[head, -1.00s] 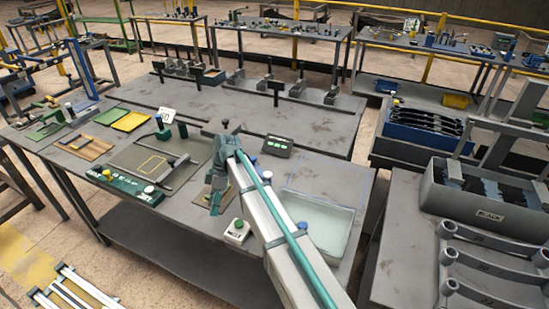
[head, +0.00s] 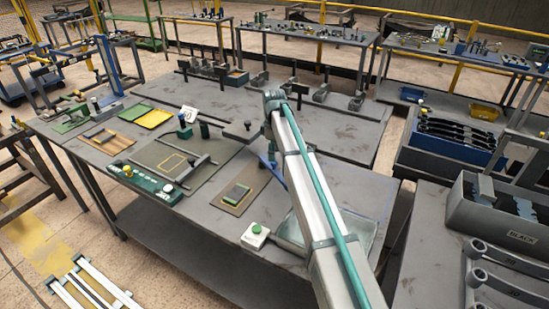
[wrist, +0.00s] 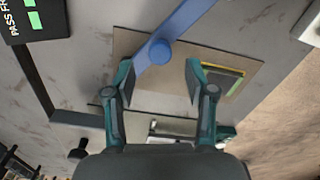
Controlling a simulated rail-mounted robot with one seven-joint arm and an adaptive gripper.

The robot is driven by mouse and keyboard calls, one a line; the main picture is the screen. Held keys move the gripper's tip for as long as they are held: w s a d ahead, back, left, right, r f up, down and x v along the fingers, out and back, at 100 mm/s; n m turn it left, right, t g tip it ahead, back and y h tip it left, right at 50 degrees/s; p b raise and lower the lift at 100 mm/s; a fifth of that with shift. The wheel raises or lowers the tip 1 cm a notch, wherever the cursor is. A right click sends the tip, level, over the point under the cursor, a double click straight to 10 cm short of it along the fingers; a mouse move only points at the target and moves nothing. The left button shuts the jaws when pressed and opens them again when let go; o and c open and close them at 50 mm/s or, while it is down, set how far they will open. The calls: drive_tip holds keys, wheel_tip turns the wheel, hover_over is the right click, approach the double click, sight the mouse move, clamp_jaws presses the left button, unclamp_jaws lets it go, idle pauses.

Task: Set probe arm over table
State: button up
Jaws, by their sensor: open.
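The probe arm appears to be the blue bar (wrist: 185,25) with a round blue knob (wrist: 160,52) in the wrist view. It slants from the top edge down to the left over a brown plate (wrist: 130,42). My gripper (wrist: 160,78) is open, its teal fingers on either side of the knob's line, the knob just past the fingertips in the picture. I cannot tell the height gap.
A black box with green lights (wrist: 35,20) stands at the wrist view's upper left. In the head view, a green-button box (head: 255,236) and a pale tray (head: 362,238) flank my arm. A mat with a yellow outline (head: 150,155) lies to the left.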

sight(272, 165)
drive_tip(key=shift+f+p, duration=0.45)
drive_tip(key=shift+f, duration=1.55)
clamp_jaws()
